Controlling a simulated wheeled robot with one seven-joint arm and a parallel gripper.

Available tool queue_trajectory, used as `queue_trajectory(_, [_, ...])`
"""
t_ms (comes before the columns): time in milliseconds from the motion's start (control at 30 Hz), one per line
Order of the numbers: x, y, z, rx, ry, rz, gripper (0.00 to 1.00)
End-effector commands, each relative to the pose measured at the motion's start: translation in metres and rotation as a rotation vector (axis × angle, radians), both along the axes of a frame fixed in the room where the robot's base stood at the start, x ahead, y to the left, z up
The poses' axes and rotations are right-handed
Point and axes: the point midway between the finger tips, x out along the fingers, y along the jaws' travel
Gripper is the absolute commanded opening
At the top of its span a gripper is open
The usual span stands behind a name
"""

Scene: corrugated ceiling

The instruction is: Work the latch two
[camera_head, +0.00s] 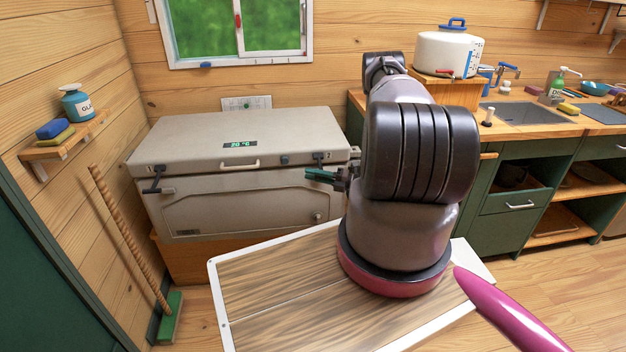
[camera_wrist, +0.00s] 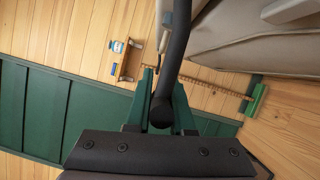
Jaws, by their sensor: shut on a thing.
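A beige chest cooler (camera_head: 240,145) with a closed lid stands against the back wall. A dark left latch (camera_head: 155,180) hangs at the left of its front. A dark right latch (camera_head: 319,158) sits at the right of the lid's front edge. The frames do not show which is latch two. My gripper (camera_head: 320,175) is at the right latch, with green fingers. In the wrist view, my gripper (camera_wrist: 163,98) is shut on a dark rounded bar (camera_wrist: 171,72) between its fingers. This appears to be the right latch's handle; the arm partly hides the area.
A broom (camera_head: 130,235) leans at the left by a small wall shelf (camera_head: 65,140). A counter with a sink (camera_head: 525,113) and a white drink dispenser (camera_head: 447,53) stands at the right.

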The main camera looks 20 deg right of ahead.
Motion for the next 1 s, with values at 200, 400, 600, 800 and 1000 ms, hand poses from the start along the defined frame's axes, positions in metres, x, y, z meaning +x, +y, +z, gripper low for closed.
queue_trajectory(200, [-0.002, -0.001, 0.01, 0.002, 0.014, 0.0, 0.0])
queue_trajectory(400, [-0.001, -0.001, 0.014, 0.002, 0.01, 0.0, 0.0])
queue_trajectory(600, [0.0, -0.001, 0.015, 0.001, 0.009, 0.0, 0.0])
queue_trajectory(800, [0.0, -0.001, 0.015, 0.001, 0.008, -0.001, 0.0])
queue_trajectory(1000, [0.0, -0.001, 0.015, 0.002, 0.009, -0.001, 0.51])
